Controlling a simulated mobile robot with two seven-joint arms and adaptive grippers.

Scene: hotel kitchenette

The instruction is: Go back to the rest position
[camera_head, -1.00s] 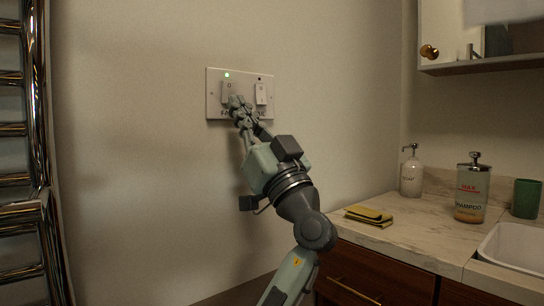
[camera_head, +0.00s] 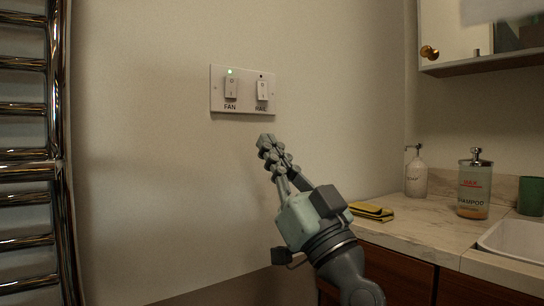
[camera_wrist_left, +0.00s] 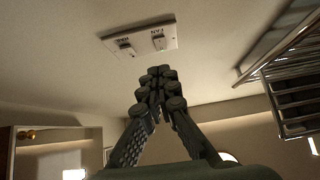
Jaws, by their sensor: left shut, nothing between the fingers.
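A white switch plate (camera_head: 243,91) is on the wall, with a rocker switch (camera_head: 231,87) labelled FAN and a rocker switch (camera_head: 262,89) labelled RAIL. A green light glows above the FAN switch; the light above RAIL is dark. My left gripper (camera_head: 266,143) is shut and empty, below the plate and apart from it. In the left wrist view the shut fingers (camera_wrist_left: 157,75) point toward the plate (camera_wrist_left: 140,38), which appears upside down. My right gripper is not in view.
A chrome towel rail (camera_head: 55,160) stands at the left. A wall cabinet (camera_head: 490,65) hangs above.

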